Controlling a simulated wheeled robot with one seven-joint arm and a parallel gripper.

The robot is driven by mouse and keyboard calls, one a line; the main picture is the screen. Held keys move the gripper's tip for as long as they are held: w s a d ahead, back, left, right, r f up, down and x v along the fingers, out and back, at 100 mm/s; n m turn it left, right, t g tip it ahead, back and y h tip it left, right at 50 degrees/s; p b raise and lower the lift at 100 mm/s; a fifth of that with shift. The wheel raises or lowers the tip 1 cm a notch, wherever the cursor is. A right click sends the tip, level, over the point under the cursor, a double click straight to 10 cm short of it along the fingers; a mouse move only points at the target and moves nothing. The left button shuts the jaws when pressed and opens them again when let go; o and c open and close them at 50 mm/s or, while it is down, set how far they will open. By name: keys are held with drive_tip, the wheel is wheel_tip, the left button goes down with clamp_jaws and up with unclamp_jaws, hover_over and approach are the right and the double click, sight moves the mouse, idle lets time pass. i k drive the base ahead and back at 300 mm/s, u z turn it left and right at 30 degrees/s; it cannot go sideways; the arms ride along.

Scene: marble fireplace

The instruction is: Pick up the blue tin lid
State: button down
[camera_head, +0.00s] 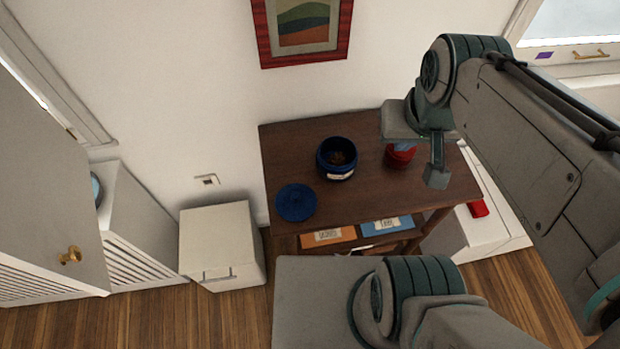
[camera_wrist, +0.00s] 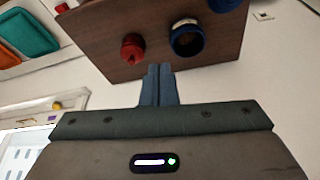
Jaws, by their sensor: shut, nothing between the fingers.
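The blue tin lid (camera_head: 295,202) is a round dark blue disc lying flat near the left front corner of the wooden table (camera_head: 350,190). In the wrist view a blue edge at the top right (camera_wrist: 226,4) looks like the lid, cut off by the frame. An open blue tin (camera_head: 337,158) with brown contents stands behind and right of the lid; it also shows in the wrist view (camera_wrist: 186,40). My gripper (camera_head: 437,176) is above the right part of the table, well right of the lid. Its fingers (camera_wrist: 157,70) are shut together and empty.
A red lidded container (camera_head: 400,156) stands right of the blue tin, close to my gripper in the head view. Labelled orange (camera_head: 327,237) and blue (camera_head: 386,226) boxes sit under the tabletop. A white cabinet (camera_head: 218,245) stands left of the table. The front middle tabletop is clear.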

sight(296, 202)
drive_tip(key=k, duration=0.5)
drive_tip(key=z, duration=2.05)
drive_tip(key=k, duration=1)
drive_tip(key=u, duration=1.85)
drive_tip(key=i, duration=0.5)
drive_tip(key=z, duration=0.05)
